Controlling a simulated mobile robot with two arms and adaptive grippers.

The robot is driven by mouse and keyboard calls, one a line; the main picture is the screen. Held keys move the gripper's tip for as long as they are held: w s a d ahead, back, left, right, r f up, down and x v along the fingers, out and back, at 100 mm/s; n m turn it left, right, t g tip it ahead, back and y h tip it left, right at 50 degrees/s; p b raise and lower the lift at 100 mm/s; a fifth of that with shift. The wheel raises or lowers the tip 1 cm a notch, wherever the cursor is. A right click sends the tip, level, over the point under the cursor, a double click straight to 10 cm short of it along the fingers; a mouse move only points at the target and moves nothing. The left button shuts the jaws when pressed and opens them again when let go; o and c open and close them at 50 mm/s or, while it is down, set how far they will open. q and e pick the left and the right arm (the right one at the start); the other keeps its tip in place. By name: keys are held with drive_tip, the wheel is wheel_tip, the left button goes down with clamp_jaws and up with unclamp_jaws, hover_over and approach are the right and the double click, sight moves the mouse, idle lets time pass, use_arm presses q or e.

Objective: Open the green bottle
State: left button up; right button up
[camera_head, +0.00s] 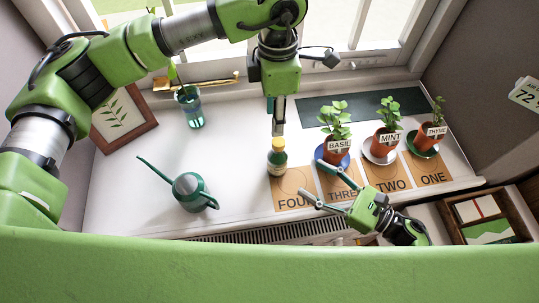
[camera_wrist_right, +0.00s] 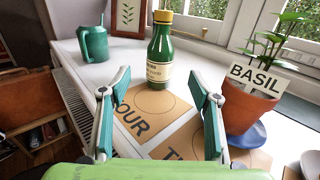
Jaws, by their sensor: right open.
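The green bottle (camera_head: 276,160) stands upright at the card marked FOUR, its yellow cap (camera_head: 278,144) on. In the right wrist view the bottle (camera_wrist_right: 159,50) stands ahead, beyond the fingertips, its cap (camera_wrist_right: 163,17) in place. My right gripper (camera_head: 333,186) is open and empty, to the lower right of the bottle, with its fingers pointing toward it; the wrist view shows its spread fingers (camera_wrist_right: 161,85) apart from the bottle. My left gripper (camera_head: 278,115) points down just above the cap in the head view. Its fingers are nearly edge-on, so their opening and any contact are unclear.
Potted basil (camera_head: 335,142), mint (camera_head: 386,136) and thyme (camera_head: 431,132) stand right of the bottle; the basil pot (camera_wrist_right: 246,107) is close to my right gripper. A watering can (camera_head: 190,190) and a glass (camera_head: 190,107) stand left. The sill between can and bottle is clear.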

sight(286, 162)
drive_tip(key=x, duration=1.1)
drive_tip(key=shift+w+a+r, duration=0.2)
drive_tip(key=shift+w+a, duration=0.05)
drive_tip(key=shift+a, duration=0.05)
clamp_jaws()
